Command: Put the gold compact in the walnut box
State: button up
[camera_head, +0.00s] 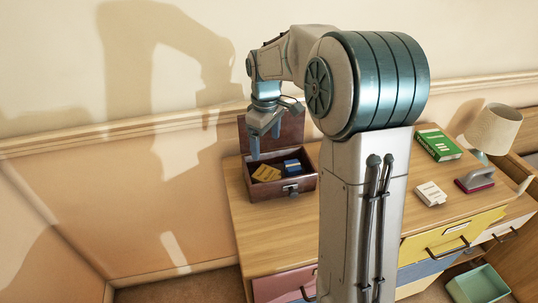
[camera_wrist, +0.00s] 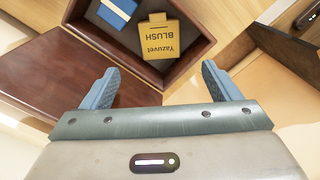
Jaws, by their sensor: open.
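The gold compact (camera_head: 266,173) lies inside the open walnut box (camera_head: 262,193), on the left of its interior. In the wrist view the compact (camera_wrist: 160,40) is a flat gold piece lettered "Yazuvet BLUSH", lying on the box's dark floor. The box's lid (camera_wrist: 50,75) stands open and also shows behind the box in the head view (camera_head: 292,128). My gripper (camera_head: 264,146) is above the left side of the box, pointing down. Its fingers (camera_wrist: 160,72) are apart with nothing between them, clear of the compact.
A blue item (camera_head: 292,166) lies in the box beside the compact. On the right of the wooden desk (camera_head: 262,235) are a green book (camera_head: 438,144), a small white box (camera_head: 430,193), a red-based item (camera_head: 474,180) and a lamp (camera_head: 494,128). The desktop before the box looks clear.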

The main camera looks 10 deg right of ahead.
jog(key=s+m+t, duration=0.2)
jog(key=s+m, duration=0.7)
jog(key=s, duration=1.5)
jog(key=shift+s+r+t, duration=0.2)
jog(key=shift+r+t, duration=0.2)
